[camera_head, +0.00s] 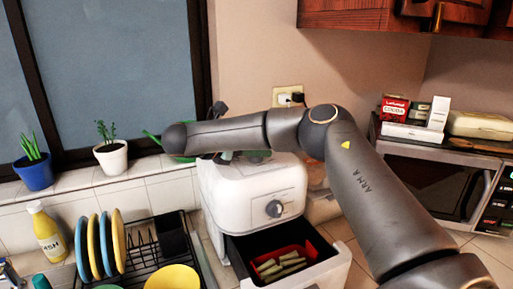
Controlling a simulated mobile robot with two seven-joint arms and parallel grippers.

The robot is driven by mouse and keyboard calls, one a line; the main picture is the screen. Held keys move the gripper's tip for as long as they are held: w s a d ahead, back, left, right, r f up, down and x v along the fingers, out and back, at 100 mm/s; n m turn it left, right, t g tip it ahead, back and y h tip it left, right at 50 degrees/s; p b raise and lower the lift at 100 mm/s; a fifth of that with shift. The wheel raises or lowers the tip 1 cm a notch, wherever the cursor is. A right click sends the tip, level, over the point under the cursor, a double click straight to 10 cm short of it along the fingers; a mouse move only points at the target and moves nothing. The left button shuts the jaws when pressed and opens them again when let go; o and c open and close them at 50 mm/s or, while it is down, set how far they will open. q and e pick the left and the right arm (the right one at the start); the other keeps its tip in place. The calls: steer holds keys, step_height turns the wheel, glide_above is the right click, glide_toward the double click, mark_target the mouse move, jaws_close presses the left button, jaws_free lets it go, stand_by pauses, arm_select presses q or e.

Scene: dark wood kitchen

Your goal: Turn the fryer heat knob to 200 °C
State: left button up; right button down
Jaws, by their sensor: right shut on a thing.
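The white fryer (226,196) stands on the counter in the middle. A round grey dial (274,208) is on its front, and nothing touches it. My right arm reaches in from the right across the fryer's top. My right gripper (232,156) is at the top of the fryer, mostly hidden below and behind my wrist. It is shut on a knob there that the arm covers. The knob's setting cannot be read. A dark greenish part of the fryer's top (258,156) shows beside the gripper. My left gripper is not in view.
The fryer drawer (335,268) is pulled out, with a red insert holding pale green strips. A dish rack (155,262) with plates and a yellow bowl (172,278) is at the left. Potted plants line the sill. A microwave (440,180) stands right.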

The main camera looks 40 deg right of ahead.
steer(key=shift+s+a+f+m+g+y, duration=0.1)
steer(key=shift+f+m+g+y, duration=0.05)
steer(key=shift+m+g, duration=0.45)
steer(key=shift+s+a+f+m+g+y, duration=0.15)
steer(key=shift+m+g, duration=0.25)
steer(key=shift+g, duration=0.3)
steer(key=shift+w+d+g, duration=0.1)
steer(key=shift+g, duration=0.2)
steer(key=shift+f, duration=0.1)
steer(key=c, duration=0.7)
jaws_free()
steer(key=shift+c, duration=0.2)
steer(key=shift+o, duration=0.7)
steer(key=shift+w, duration=0.15)
steer(key=shift+r, duration=0.25)
